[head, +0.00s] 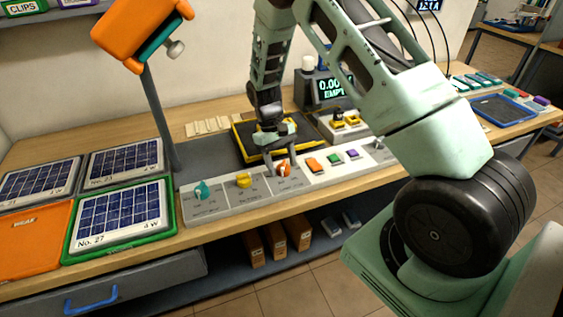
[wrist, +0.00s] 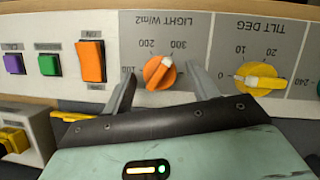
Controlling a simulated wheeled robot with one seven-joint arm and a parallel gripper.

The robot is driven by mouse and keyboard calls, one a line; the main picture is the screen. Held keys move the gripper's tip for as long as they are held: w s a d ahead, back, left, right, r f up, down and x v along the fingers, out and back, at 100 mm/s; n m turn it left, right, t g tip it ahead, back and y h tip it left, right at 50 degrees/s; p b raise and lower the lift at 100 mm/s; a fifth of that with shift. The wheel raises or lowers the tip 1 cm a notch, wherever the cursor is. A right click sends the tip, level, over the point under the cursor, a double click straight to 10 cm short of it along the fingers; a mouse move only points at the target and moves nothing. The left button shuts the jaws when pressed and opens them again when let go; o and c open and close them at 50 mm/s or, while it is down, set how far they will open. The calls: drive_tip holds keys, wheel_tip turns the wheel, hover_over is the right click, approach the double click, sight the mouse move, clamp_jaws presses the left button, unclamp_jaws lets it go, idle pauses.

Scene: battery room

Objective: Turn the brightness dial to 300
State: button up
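The orange brightness dial, labelled LIGHT W/m2, sits on the grey control panel in the head view (head: 284,171) and shows closely in the wrist view (wrist: 157,74). Its white pointer stripe slants to the upper right there, toward the 300 mark; 200 and 100 lie to the left. The lettering appears upside down. My gripper (wrist: 163,88) is open, with one finger on each side of the dial and visible gaps between. In the head view my gripper (head: 283,161) reaches down over the dial.
A yellow TILT DEG dial (wrist: 260,78) is close to one finger. An orange rocker switch (wrist: 91,62), green button (wrist: 49,64) and purple button (wrist: 14,64) are on the other side. A teal knob (head: 202,189) and an orange lamp (head: 138,32) stand farther left.

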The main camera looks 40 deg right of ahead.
drive_tip(key=b+v, duration=0.3)
drive_tip(key=v, duration=1.4)
drive_tip(key=shift+w+r, duration=0.15)
drive_tip(key=shift+d, duration=0.1)
drive_tip(key=t, duration=0.4)
hover_over(276, 179)
drive_tip(key=s+a+t, duration=0.3)
drive_tip(key=s, duration=0.8)
drive_tip(key=s+a+n+g, duration=0.1)
drive_tip(key=s+a+n, duration=0.3)
drive_tip(key=a, duration=0.5)
drive_tip(key=s+a+r+n+g, duration=0.1)
drive_tip(key=s+a+n, duration=0.3)
drive_tip(key=s+a, duration=0.5)
drive_tip(key=shift+r+g+y, duration=0.3)
